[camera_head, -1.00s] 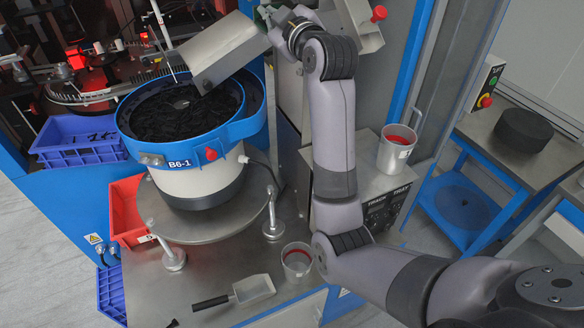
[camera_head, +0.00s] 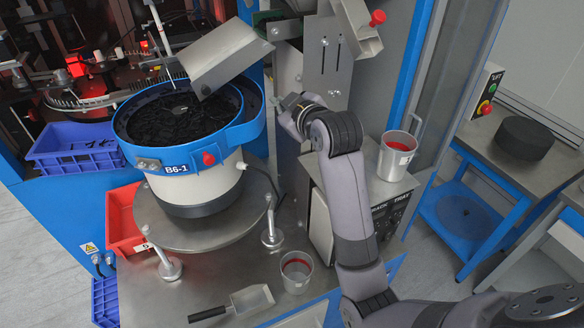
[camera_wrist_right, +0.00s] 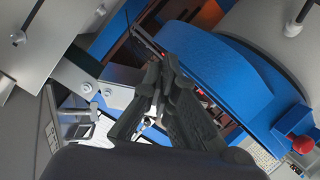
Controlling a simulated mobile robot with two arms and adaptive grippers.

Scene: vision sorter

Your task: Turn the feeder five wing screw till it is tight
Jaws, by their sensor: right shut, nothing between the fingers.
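The bowl feeder (camera_head: 176,167), labelled B6-1, has a blue rim and is filled with black parts. A red knob (camera_head: 208,158) is on the front of its rim; a red knob also shows at the right in the right wrist view (camera_wrist_right: 303,144). Another red knob (camera_head: 377,18) is on the metal chute housing at upper right. I cannot tell which fastener is the feeder five wing screw. My right gripper (camera_wrist_right: 163,72) is shut and empty, in front of the column and right of the bowl. My left gripper is not visible.
A metal hopper tray (camera_head: 222,58) overhangs the bowl, and a slotted metal plate (camera_head: 327,60) stands above my wrist. Cups stand on the control box (camera_head: 397,156) and the steel table (camera_head: 297,271), where a scoop (camera_head: 250,301) lies. Blue (camera_head: 78,147) and red (camera_head: 122,219) bins are at left.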

